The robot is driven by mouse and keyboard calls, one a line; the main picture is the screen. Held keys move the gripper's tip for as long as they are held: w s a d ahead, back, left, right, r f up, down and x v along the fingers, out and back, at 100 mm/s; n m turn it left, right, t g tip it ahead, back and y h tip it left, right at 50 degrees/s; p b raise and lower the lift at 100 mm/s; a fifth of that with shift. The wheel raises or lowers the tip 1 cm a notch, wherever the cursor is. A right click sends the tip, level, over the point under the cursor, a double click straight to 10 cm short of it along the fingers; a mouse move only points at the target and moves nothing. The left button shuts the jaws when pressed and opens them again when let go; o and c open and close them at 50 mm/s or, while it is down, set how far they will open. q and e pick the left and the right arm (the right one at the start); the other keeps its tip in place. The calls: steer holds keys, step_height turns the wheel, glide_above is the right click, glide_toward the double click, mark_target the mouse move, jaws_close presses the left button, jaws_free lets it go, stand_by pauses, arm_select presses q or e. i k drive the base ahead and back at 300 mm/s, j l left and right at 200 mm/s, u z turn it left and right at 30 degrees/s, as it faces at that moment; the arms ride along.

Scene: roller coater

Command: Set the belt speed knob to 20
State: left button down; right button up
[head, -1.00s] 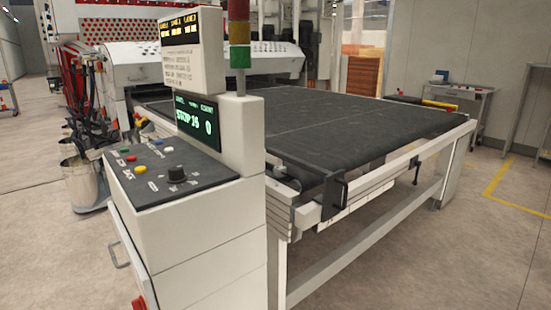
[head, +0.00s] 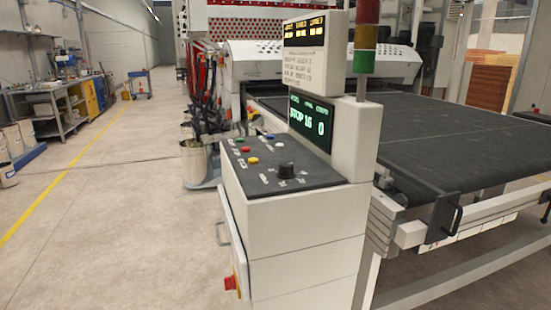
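The belt speed knob (head: 286,170) is a black round knob on the dark sloped top of the control panel (head: 262,182), near its front edge. Small white marks surround it; its pointer direction is too small to read. The green display (head: 310,121) above the panel reads "STOP", then what looks like 16, and 0. Colored buttons, red, blue, yellow and white, sit behind the knob, such as the yellow button (head: 253,161). Neither of my grippers is in view.
Open floor (head: 110,220) lies to the left, with a workbench (head: 50,118) beyond.

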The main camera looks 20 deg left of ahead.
mark_target(286, 169)
steer(key=l+u, duration=0.2)
steer(key=u, duration=1.5)
steer(key=k+l+u, duration=0.1)
steer(key=l, duration=0.25)
steer(key=i, duration=0.4)
